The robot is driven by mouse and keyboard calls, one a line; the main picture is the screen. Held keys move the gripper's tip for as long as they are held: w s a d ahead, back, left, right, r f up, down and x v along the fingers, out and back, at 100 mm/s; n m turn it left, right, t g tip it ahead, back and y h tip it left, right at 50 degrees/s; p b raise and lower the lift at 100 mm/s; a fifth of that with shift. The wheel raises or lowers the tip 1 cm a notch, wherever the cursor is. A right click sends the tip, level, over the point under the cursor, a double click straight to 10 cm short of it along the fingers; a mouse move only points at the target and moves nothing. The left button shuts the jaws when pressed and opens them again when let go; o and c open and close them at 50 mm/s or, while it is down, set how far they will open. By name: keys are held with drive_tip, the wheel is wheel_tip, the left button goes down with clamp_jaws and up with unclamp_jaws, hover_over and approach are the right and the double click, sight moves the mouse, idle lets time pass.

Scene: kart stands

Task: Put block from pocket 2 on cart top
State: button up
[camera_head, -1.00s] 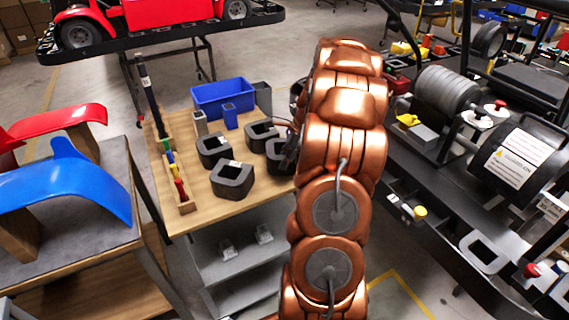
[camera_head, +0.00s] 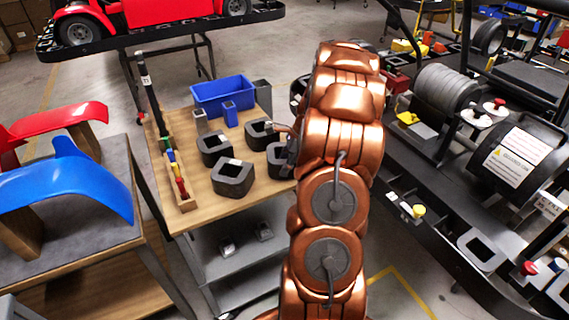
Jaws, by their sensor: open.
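The cart top (camera_head: 205,205) is a wooden board left of my arm. Several dark grey hollow blocks stand on it: one at the front (camera_head: 233,178), one behind it on the left (camera_head: 213,149), one at the back (camera_head: 259,133), and one at the right (camera_head: 278,162) partly hidden by my arm. My gripper (camera_head: 284,138) shows only as a grey and dark edge left of my copper arm, over the cart's right side. Its jaws are open; their tips are mostly hidden. No pocket is clearly marked 2, and I cannot tell which block belongs to it.
A blue bin (camera_head: 222,93), a small blue cup (camera_head: 230,115) and a rack of coloured-handled tools (camera_head: 178,175) also occupy the cart. A table with a blue fender (camera_head: 75,190) stands left. A black kart frame (camera_head: 440,245) lies close on the right.

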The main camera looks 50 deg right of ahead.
drive_tip(key=shift+r, duration=0.15)
drive_tip(key=b+v, duration=0.3)
drive_tip(key=v, duration=0.9)
drive_tip(key=s+a+r+n+g, duration=0.15)
drive_tip(key=a+n, duration=0.45)
drive_tip(key=a, duration=0.7)
drive_tip(key=s+a+r+n+g, duration=0.15)
drive_tip(key=a+n, duration=0.45)
drive_tip(key=a, duration=0.6)
drive_tip(key=s+a+f+n+g+h, duration=0.1)
drive_tip(key=s+a+n, duration=0.6)
drive_tip(key=s, duration=0.3)
drive_tip(key=s+a+f+n+h, duration=0.2)
drive_tip(key=s+a+n, duration=0.5)
drive_tip(key=s, duration=0.2)
drive_tip(key=shift+s+g, duration=0.4)
drive_tip(key=shift+a, duration=0.15)
